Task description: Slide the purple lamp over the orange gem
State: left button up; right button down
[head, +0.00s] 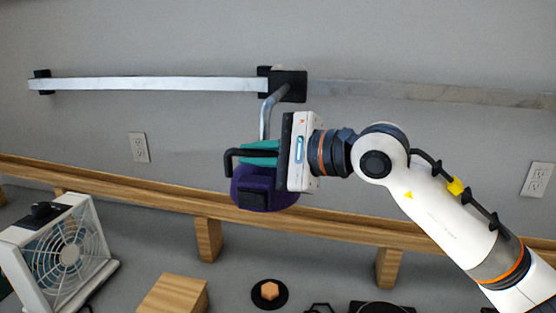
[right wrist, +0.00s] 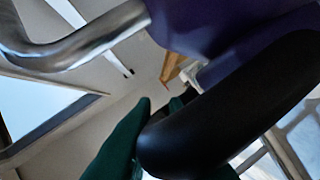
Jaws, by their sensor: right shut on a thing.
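The purple lamp (head: 262,197) hangs from a bent metal arm (head: 268,115) under a black slider block (head: 288,84) on a wall rail. My right gripper (head: 258,152) has its teal fingers at the lamp's black handle (head: 229,160) and is shut on it. The right wrist view shows the purple lamp (right wrist: 225,28), the black handle (right wrist: 230,115) and the fingers close beside it; the exact contact is partly hidden. The orange gem (head: 269,291) sits on a black disc on the surface below, slightly right of the lamp in the picture. My left gripper is not in view.
The metal rail (head: 150,84) runs along the wall to both sides of the slider. A wooden ledge (head: 340,225) crosses below it. A white fan (head: 65,250) and a wooden block (head: 173,296) stand left of the gem. A dark round object (head: 382,307) is to its right.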

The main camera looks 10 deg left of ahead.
jog(key=shift+f, duration=0.1)
jog(key=c, duration=1.5)
grip_release()
jog(key=shift+w, duration=0.1)
jog(key=shift+o, duration=0.2)
jog(key=b+v, duration=0.2)
jog(key=v, duration=1)
